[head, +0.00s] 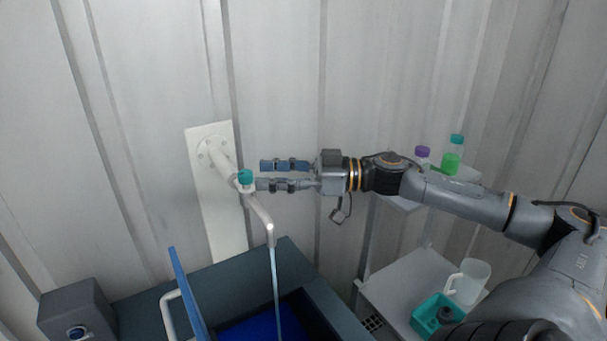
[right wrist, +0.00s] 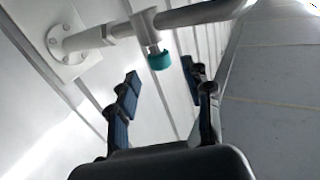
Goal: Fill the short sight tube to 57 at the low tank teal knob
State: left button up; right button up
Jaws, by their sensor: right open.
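The teal knob (head: 245,176) sits on a white tap that comes out of a pale wall plate (head: 222,220). A thin stream of water (head: 276,295) runs from the spout into the dark blue tank (head: 330,307). My right gripper (head: 260,175) is open, its fingertips just right of the knob. In the right wrist view the knob (right wrist: 160,60) appears beyond and between the open fingertips (right wrist: 160,74), apparently untouched. A white curved pipe (head: 167,312) stands by the tank's front; I cannot tell whether it is the short sight tube. No scale or level is readable. My left gripper is not in view.
A blue upright panel (head: 186,295) stands at the tank's left. A grey box (head: 76,307) is at lower left. A shelf at right holds purple-capped (head: 422,157) and green (head: 452,155) bottles; below are a white jug (head: 469,282) and teal bin (head: 428,318).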

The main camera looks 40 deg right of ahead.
jog(key=v, duration=0.7)
